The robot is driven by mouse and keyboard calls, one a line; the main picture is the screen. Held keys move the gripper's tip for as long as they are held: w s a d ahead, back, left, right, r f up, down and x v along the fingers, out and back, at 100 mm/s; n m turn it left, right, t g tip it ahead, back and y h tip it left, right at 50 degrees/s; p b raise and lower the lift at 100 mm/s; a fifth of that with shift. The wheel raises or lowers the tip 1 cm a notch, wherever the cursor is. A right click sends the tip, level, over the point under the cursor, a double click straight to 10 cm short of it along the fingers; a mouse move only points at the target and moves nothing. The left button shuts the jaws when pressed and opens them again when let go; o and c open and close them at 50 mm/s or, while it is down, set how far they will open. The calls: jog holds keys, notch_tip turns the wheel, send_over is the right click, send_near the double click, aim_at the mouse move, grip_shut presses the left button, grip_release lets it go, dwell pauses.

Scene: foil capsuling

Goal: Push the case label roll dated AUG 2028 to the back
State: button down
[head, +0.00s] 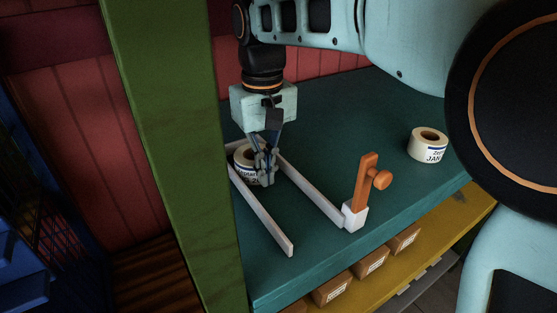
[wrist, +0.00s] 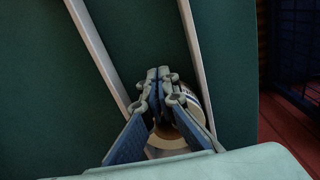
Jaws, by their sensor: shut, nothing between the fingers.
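A white label roll (head: 243,157) sits between two pale rails at the far left of the green table, partly hidden behind my gripper. Its printed label is only partly readable, so I cannot confirm its date. It also shows in the wrist view (wrist: 194,110), beneath and behind the fingers. My gripper (head: 265,178) is shut and empty, pointing down close in front of the roll; I cannot tell whether it touches it. In the wrist view my gripper (wrist: 158,72) shows its fingertips together. A second white roll (head: 428,146), marked JAN, stands upright at the right.
Two pale rails, the left one (head: 262,213) and the right one (head: 312,192), form a lane on the green table (head: 400,192). An orange post with a knob (head: 365,185) stands at the right rail's front end. A green upright (head: 170,140) borders the left. Boxes (head: 333,290) lie below.

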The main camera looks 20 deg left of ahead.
aim_at(244, 158)
jog(key=w+a+p, duration=0.1)
jog(key=a+p, duration=0.1)
jog(key=p, duration=0.1)
jog(key=shift+w+r, duration=0.25)
jog(key=shift+w, duration=0.15)
jog(key=shift+w+a+f+p, duration=0.1)
jog(key=shift+w+a+p, duration=0.3)
jog(key=shift+a, duration=0.05)
jog(key=shift+w+a+f, duration=0.1)
jog(key=shift+f, duration=0.05)
